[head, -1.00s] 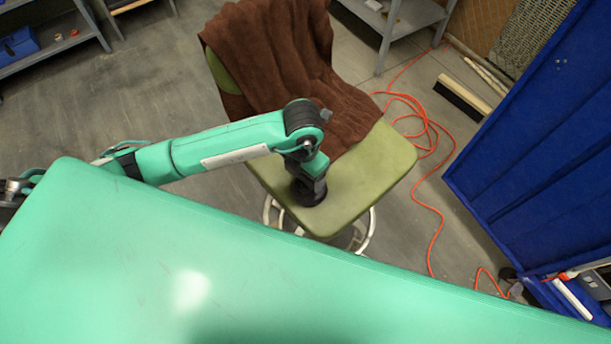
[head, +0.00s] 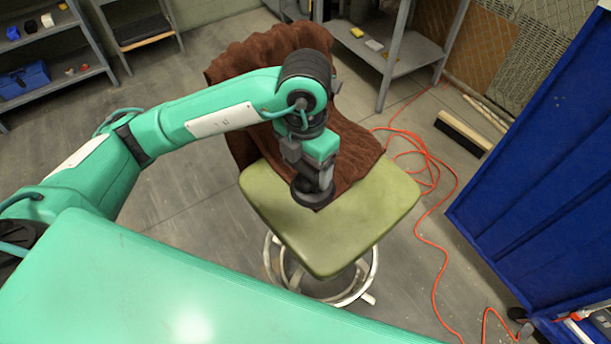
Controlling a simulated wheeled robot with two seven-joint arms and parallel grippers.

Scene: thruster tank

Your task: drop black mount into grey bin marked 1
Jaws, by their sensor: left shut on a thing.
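My left gripper (head: 311,182) points down over the olive seat of a stool. It is shut on the black mount (head: 312,198), a dark round piece at the lower end of the gripper. The mount shows in front of the seat and the edge of the brown cloth; it looks a little above the seat, but I cannot tell the gap. The fingertips are mostly hidden by the gripper body and the mount. My right gripper is not in view. No grey bin marked 1 shows.
The stool's olive seat (head: 352,235) is bare at the front, and a brown cloth (head: 262,62) drapes its back. An orange cable (head: 432,215) lies on the floor at right. A blue panel (head: 545,150) stands at right, and grey shelves (head: 60,45) stand behind.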

